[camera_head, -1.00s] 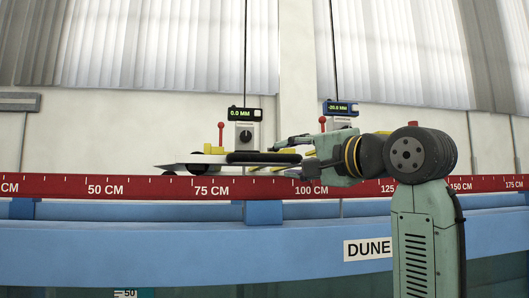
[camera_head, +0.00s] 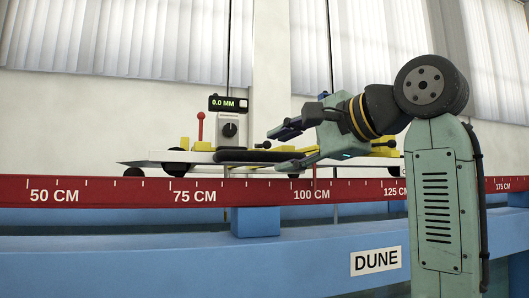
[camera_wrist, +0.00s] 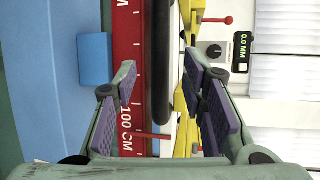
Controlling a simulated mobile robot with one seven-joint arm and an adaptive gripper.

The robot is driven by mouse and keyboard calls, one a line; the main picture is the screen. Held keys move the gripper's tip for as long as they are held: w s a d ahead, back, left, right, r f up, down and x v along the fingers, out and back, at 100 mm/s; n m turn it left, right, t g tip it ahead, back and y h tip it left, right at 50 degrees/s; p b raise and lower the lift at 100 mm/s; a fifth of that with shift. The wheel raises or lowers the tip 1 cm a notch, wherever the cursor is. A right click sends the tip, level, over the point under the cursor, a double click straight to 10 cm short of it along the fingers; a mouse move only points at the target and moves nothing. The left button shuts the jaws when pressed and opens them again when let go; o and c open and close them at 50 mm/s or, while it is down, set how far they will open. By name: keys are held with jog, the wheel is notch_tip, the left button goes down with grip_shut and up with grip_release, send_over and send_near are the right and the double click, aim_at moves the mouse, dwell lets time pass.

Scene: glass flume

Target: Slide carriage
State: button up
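The near carriage is a white platform with a red-knobbed lever, a dial box (camera_head: 229,130), yellow blocks and a display reading 0.0 MM (camera_head: 228,103). A padded black bar (camera_head: 240,156) runs along its front, above the red rail scale (camera_head: 120,190), between about 75 and 100 CM. My gripper (camera_head: 277,149) is open at the bar's right part. In the wrist view, the bar (camera_wrist: 160,60) lies between the open fingers (camera_wrist: 160,75) in the picture. I cannot tell whether they touch it or how deep it sits between them. My arm hides what lies behind it.
A blue beam with a DUNE label (camera_head: 376,261) runs below the scale. A blue block (camera_head: 255,221) juts out under the rail; it also shows in the wrist view (camera_wrist: 94,60). A yellow part (camera_head: 384,148) shows right of my wrist.

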aim_at(270, 155)
jog(key=p+x, duration=0.1)
jog(key=x, duration=0.5)
jog(key=shift+c, duration=0.4)
grip_shut()
dwell(0.4)
